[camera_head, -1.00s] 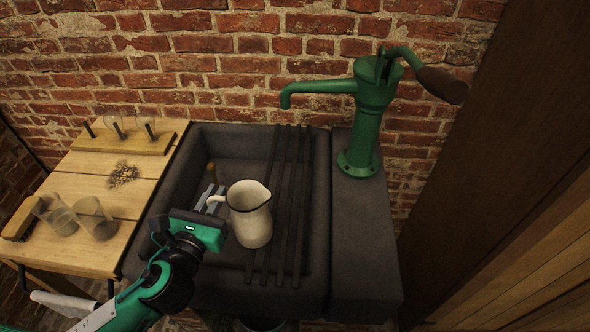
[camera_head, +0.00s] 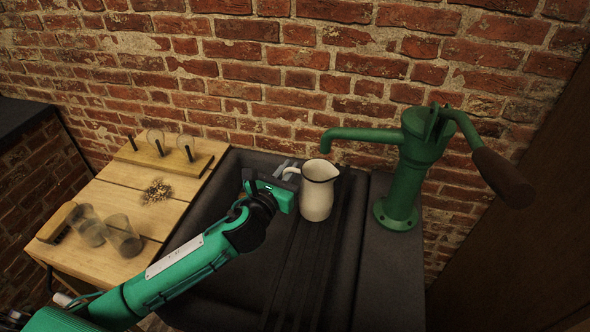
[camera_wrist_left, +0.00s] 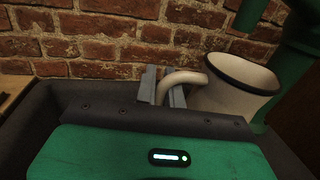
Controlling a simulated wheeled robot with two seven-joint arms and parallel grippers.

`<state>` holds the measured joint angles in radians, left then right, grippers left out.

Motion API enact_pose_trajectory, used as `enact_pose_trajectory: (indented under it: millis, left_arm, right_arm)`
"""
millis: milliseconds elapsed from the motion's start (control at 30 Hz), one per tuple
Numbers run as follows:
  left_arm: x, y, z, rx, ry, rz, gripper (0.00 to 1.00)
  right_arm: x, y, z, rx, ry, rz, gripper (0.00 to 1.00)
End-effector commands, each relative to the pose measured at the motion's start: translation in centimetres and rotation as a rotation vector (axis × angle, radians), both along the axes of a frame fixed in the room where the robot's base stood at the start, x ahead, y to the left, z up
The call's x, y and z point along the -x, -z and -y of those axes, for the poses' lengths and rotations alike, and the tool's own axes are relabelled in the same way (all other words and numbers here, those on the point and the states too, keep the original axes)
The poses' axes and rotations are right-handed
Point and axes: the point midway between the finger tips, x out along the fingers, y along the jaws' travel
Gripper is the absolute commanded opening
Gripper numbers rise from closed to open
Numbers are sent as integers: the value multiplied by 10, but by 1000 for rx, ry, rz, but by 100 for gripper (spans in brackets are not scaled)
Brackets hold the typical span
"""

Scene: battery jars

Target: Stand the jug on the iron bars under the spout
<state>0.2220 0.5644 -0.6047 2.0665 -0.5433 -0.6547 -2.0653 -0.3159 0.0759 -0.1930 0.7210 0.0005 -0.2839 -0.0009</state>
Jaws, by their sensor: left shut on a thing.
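The cream jug (camera_head: 317,194) with a dark rim is upright at the back of the sink, over or beside the dark iron bars (camera_head: 296,262). I cannot tell whether its base touches them. My left gripper (camera_head: 286,172) is shut on the jug's handle, on its left side. In the left wrist view the grey fingers (camera_wrist_left: 166,88) close around the handle of the jug (camera_wrist_left: 236,88). The green pump's spout (camera_head: 328,141) is just above the jug's mouth in the head view. My right gripper is not in view.
The green pump (camera_head: 403,180) stands on the sink's right ledge, its handle (camera_head: 500,176) reaching right. A wooden table (camera_head: 125,190) at left holds two glass jars (camera_head: 105,232), a brush (camera_head: 57,222) and a pegged rack (camera_head: 165,155). A brick wall closes the back.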

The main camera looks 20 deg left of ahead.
Motion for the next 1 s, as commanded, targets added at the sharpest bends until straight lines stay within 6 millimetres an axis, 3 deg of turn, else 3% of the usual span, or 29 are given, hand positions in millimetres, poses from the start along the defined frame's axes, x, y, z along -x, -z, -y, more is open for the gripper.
enact_pose_trajectory:
  millis: [100,233,567,933,1000]
  left_arm:
    - [-22,-2,4,1,-1,3,0]
    - [-32,-1,7,1,1,2,0]
    - [-33,33,7,3,0,-3,0]
    - [-33,38,7,-1,1,1,0]
    - [-33,38,7,-1,1,-1,22]
  right_arm:
    - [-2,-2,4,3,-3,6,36]
    - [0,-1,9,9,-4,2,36]
    - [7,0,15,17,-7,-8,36]
    - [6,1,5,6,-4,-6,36]
    - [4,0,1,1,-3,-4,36]
